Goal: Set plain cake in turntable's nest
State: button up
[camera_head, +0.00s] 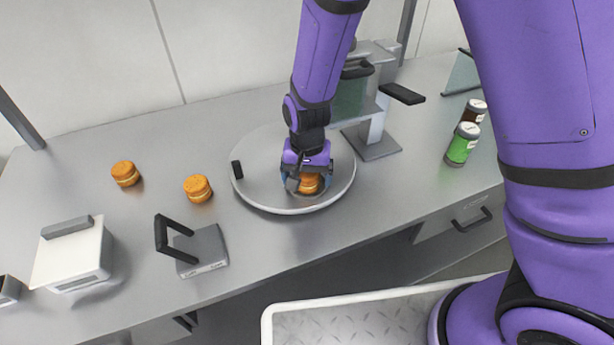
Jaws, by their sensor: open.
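The turntable (262,181) is a round grey plate with a pale rim and a black handle at its left edge. My gripper (308,184) is over the right part of the turntable, pointing down, open around a plain cake (310,183). This cake is round and orange-brown with a pale filling band. It sits low at the turntable, inside or over a dark ring that looks like the nest; my fingers hide part of both. Two more similar cakes, one at the left (125,173) and one nearer the turntable (198,188), stand on the counter.
A grey block with a black handle (202,250) stands front left of the turntable. A white box (72,253) is further left. A machine with a black lever (375,130) stands behind right. Green (462,143) and brown (474,114) jars are at the right. Counter behind the cakes is clear.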

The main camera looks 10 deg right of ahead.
notch_tip(320, 180, up, 12)
jog(key=shift+f, duration=0.15)
dwell(0.5)
